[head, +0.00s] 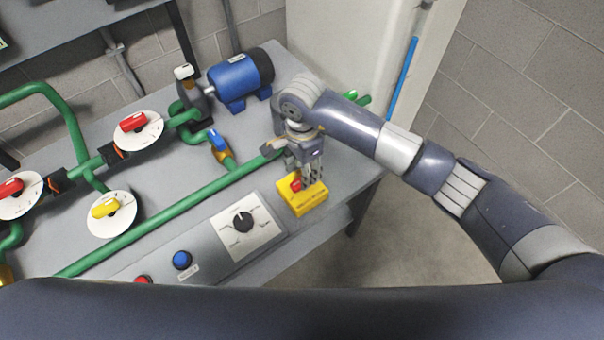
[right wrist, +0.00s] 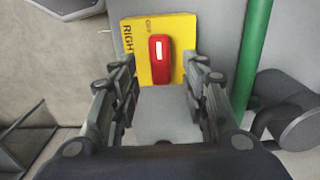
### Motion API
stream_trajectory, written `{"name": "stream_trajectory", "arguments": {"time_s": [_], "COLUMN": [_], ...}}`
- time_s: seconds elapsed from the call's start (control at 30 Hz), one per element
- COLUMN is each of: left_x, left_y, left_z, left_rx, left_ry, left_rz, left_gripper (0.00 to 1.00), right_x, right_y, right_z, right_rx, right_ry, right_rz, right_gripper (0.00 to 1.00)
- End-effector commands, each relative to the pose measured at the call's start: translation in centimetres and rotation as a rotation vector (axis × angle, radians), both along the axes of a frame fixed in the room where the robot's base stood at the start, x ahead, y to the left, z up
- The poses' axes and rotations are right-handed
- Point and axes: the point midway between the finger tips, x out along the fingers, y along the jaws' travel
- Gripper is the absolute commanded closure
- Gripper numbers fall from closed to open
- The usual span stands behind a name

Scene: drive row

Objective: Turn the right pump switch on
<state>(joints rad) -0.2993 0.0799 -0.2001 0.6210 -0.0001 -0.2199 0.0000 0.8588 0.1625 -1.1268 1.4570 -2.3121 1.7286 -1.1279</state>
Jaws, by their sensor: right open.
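The right pump switch is a red rocker (head: 296,184) on a yellow box (head: 312,202) at the right front of the bench. In the right wrist view the red rocker (right wrist: 160,60) with a white mark sits on the yellow plate (right wrist: 181,28), whose visible lettering starts "RIGH". Small lettering above the rocker is too blurred to read surely. My right gripper (head: 305,172) is open and empty, pointing down just above the box. In the right wrist view its fingers (right wrist: 158,78) stand either side of the rocker. I cannot tell whether they touch anything. My left gripper is out of view.
A green pipe (head: 170,212) runs close beside the box. A dial panel (head: 243,222) and a blue button (head: 181,260) are to its left. A blue motor (head: 240,78) and several valves stand behind and left. The bench's right edge is near.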

Motion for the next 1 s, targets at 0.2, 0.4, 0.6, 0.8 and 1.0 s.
{"name": "stream_trajectory", "arguments": {"time_s": [0.2, 0.4, 0.6, 0.8, 1.0], "left_x": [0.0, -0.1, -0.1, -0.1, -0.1], "left_y": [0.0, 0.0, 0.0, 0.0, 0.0], "left_z": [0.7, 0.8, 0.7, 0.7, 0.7], "left_rx": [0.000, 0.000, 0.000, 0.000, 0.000], "left_ry": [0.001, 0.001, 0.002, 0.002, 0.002], "left_rz": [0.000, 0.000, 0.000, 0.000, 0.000], "left_gripper": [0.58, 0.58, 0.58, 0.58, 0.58], "right_x": [-0.1, 0.0, 0.0, 0.0, 0.0], "right_y": [0.1, 0.1, 0.1, 0.1, 0.1], "right_z": [-3.0, -4.0, -4.1, -4.0, -4.0], "right_rx": [0.002, 0.001, 0.002, 0.002, 0.002], "right_ry": [0.003, 0.000, -0.001, -0.001, -0.001], "right_rz": [0.000, 0.000, 0.001, 0.001, -0.001], "right_gripper": [0.58, 0.58, 0.58, 0.99, 1.00]}}
